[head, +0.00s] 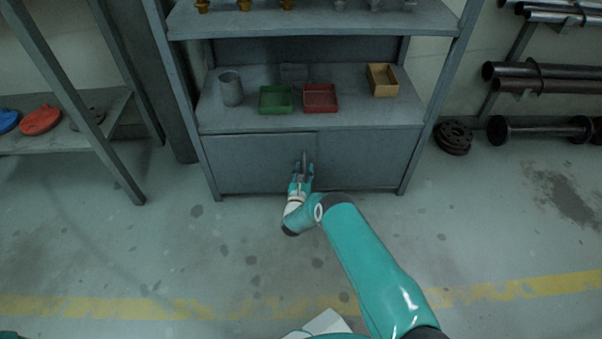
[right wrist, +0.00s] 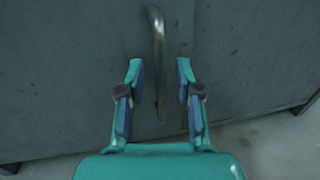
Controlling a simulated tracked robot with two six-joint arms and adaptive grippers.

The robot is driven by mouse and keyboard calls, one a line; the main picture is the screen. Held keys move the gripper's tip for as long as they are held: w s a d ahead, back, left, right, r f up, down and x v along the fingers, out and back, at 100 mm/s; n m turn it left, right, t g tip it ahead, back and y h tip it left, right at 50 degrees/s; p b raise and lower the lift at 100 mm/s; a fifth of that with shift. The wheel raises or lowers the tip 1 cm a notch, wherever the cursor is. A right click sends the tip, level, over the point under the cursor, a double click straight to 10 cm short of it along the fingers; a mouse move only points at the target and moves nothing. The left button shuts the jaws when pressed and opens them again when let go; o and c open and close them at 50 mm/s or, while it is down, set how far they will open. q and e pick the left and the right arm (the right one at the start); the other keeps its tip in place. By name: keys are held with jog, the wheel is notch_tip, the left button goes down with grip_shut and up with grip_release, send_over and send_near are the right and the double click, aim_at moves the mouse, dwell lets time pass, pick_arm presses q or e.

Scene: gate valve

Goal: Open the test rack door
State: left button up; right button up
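The test rack (head: 310,115) is a grey metal shelf unit with a closed cabinet at the bottom. Its door (head: 262,163) is the left panel, flush with the right panel (head: 368,158). A thin vertical bar handle (head: 304,158) stands near the seam. My right gripper (head: 302,172) is in front of the handle. In the right wrist view the two fingers (right wrist: 158,82) are apart, with the handle (right wrist: 159,35) between and beyond them. I cannot tell whether they touch it. My left gripper is not in view.
A grey cup (head: 231,88), a green tray (head: 276,99), a red tray (head: 320,98) and a wooden box (head: 382,80) stand on the rack's shelf. Dark discs (head: 453,138) lie on the floor to the right. The floor in front is clear.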

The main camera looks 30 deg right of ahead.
grip_shut()
